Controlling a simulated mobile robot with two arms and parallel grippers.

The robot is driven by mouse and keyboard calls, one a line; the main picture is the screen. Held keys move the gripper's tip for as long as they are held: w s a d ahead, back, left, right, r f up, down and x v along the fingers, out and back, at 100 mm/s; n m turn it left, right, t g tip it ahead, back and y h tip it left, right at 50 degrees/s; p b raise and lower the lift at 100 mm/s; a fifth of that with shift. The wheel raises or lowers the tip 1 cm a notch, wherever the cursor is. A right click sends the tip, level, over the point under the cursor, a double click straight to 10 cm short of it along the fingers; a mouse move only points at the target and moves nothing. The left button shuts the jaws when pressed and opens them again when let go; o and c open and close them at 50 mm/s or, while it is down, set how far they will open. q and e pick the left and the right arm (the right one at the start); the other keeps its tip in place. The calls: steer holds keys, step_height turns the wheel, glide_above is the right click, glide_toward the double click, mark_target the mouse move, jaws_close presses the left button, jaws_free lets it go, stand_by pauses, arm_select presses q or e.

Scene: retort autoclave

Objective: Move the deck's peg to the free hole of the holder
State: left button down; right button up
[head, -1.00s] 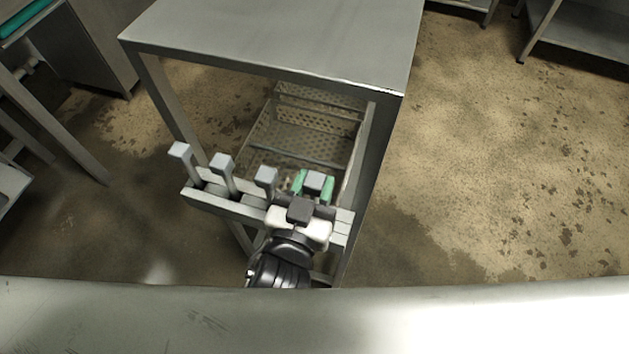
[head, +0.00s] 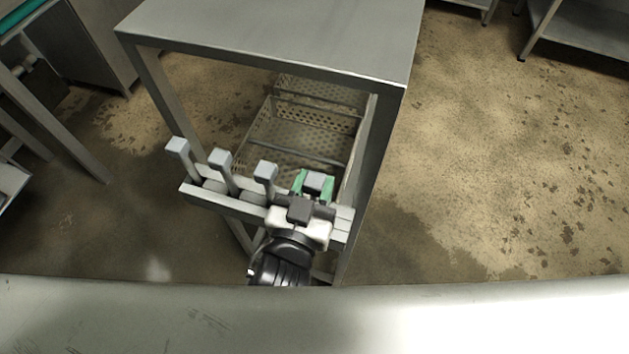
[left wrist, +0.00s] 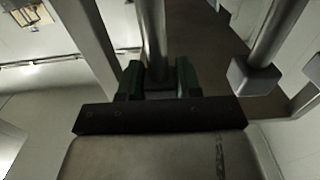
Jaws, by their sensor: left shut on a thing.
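The holder (head: 228,205) is a grey rail at the front of a metal table frame. Three grey pegs with square heads stand in it: a left one (head: 178,147), a middle one (head: 220,158) and a right one (head: 265,172). My left gripper (head: 313,186), with green fingers, is shut on another grey peg (head: 315,180) at the rail's right end. In the left wrist view this peg (left wrist: 155,40) runs between the green fingers (left wrist: 158,80), and a neighbouring peg (left wrist: 254,77) is to the right. My gripper hides the held peg's lower part, so I cannot tell whether it sits in a hole.
The metal table (head: 290,30) stands behind the holder, with perforated baskets (head: 300,125) beneath its top. A pale surface edge (head: 300,315) crosses the near foreground. Open floor (head: 490,170) lies to the right.

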arm_select(q)
steer(key=shift+f, duration=0.45)
stand_by(0.4)
steer(key=c, duration=0.7)
jaws_free()
steer(key=shift+f+b, duration=0.1)
steer(key=shift+b, duration=0.2)
